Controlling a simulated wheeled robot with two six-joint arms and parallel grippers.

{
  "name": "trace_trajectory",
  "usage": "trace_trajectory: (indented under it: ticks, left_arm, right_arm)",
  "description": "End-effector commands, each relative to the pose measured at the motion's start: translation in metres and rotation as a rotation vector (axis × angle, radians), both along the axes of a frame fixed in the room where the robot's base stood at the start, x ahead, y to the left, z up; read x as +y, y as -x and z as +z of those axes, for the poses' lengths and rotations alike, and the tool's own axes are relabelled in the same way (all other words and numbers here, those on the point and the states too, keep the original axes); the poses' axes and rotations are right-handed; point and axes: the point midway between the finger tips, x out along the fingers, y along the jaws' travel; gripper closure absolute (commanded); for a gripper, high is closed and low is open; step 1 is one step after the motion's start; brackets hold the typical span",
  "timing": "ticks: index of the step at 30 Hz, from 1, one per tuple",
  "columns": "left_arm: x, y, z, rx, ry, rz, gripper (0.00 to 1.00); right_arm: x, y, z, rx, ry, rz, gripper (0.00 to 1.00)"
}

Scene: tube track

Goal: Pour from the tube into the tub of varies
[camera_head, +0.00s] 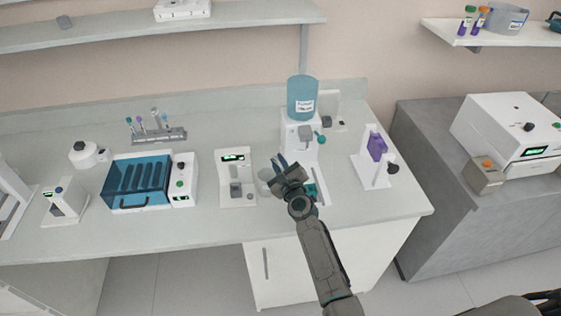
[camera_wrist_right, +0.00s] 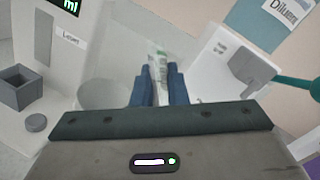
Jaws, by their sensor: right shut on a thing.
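My right gripper (camera_head: 282,163) is over the front of the bench, left of the blue diluent bottle's stand. In the right wrist view its two blue fingers (camera_wrist_right: 161,80) are closed on a slim pale tube (camera_wrist_right: 157,66) with greenish marks. The tube points away from the gripper; its far end blends into the pale background. A round whitish tub (camera_wrist_right: 104,95) stands just left of the fingers and also shows in the head view (camera_head: 264,178), partly beside the gripper. I cannot tell what is in the tube or tub. My left gripper is not in view.
A white device with a green "ml" display (camera_head: 233,170) stands left of the tub. The blue diluent bottle (camera_head: 302,90) stands on its white dispenser behind the gripper. A blue-lidded rack device (camera_head: 138,182) is further left, and a purple item on a white stand (camera_head: 376,148) is right.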

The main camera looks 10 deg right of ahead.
Motion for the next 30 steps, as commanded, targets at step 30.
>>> trace_trajectory:
  ticks: [30]
  left_arm:
    - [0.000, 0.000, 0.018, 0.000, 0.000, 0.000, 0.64]
  right_arm:
    - [-0.026, -0.003, 0.007, 0.061, -0.566, -0.001, 1.00]
